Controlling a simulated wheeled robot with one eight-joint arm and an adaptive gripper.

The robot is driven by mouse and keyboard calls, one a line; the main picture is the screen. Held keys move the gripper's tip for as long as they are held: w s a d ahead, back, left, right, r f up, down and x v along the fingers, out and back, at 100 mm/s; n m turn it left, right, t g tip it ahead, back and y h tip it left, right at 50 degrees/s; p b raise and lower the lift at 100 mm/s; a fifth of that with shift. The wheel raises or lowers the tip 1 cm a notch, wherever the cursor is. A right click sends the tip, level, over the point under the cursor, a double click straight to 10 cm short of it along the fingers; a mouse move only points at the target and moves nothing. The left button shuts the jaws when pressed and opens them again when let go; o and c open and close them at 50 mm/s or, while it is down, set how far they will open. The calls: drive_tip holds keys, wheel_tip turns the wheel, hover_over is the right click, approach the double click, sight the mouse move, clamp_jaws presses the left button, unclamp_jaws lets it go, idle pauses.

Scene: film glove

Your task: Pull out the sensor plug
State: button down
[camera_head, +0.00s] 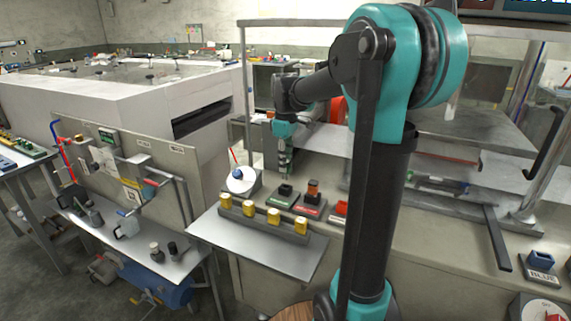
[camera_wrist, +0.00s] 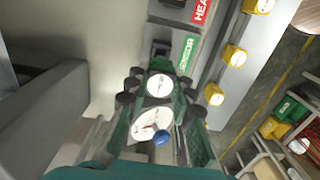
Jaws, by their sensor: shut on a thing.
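My gripper (camera_head: 286,168) points down above the sensor socket (camera_head: 285,190), a black block on a base with a green label. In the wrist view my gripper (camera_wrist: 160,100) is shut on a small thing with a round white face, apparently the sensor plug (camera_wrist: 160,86). The fingers hide most of it. The black sensor socket (camera_wrist: 160,49) shows beyond the fingertips, beside the green SENSOR label (camera_wrist: 186,52). The plug looks clear of the socket, but the exact gap is hard to tell.
A white dial (camera_head: 240,181) with a blue knob stands left of the socket. A red-labelled heater socket (camera_head: 311,200) stands close on the right. A rail with several yellow blocks (camera_head: 262,221) runs in front. A blue block (camera_head: 541,260) is far right.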

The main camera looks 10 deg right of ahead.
drive_tip(key=shift+r, duration=0.1)
drive_tip(key=shift+r, duration=1.45)
